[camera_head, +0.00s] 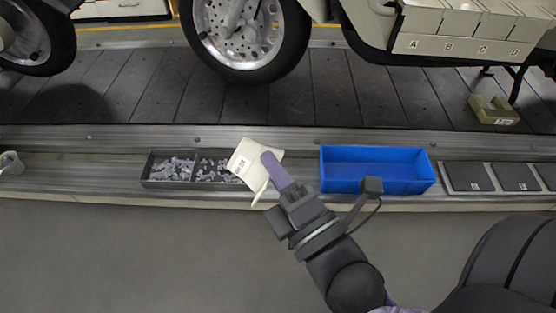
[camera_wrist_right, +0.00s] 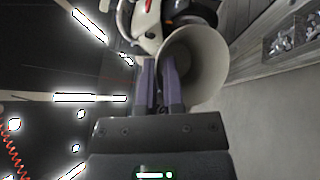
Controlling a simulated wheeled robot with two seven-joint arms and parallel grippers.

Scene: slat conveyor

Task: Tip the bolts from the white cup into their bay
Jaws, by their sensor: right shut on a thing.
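The white cup (camera_head: 243,160) is in my right gripper (camera_head: 271,163), tilted strongly, above the right end of a dark two-bay tray (camera_head: 146,170). The cup has a label on its side. In the right wrist view the cup (camera_wrist_right: 205,62) shows its wide mouth, and the inside that I can see looks bare; my right gripper (camera_wrist_right: 159,78) is shut on its wall or handle, I cannot tell which. Small grey metal parts (camera_head: 172,168) lie in the left bay. Similar bolt-like parts (camera_head: 214,171) lie in the right bay, partly hidden by the cup. My left gripper is out of view.
An empty blue bin (camera_head: 376,170) stands right of the cup, with dark flat pads (camera_head: 468,177) beyond it. Another cup (camera_head: 10,163) stands at the far left. Behind the ledge runs the slat conveyor (camera_head: 130,110) with wheeled vehicles and an olive block (camera_head: 492,111).

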